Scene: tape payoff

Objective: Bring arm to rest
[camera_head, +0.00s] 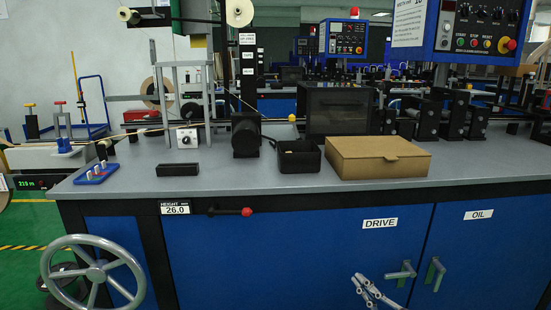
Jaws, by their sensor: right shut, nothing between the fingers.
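My right gripper (362,283) shows as pale grey finger links at the bottom edge, right of centre. It is shut and empty, in front of the blue cabinet door marked DRIVE (340,240). It is below the grey worktop (235,180) and appears apart from the door handles. The rest of that arm is cut off by the bottom edge. My left gripper does not show.
A brown cardboard box (380,157) and a black bin (298,157) stand on the worktop. Door handles (400,274) stick out right of my gripper. A grey handwheel (92,272) and a red-knobbed lever (232,211) project at the left.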

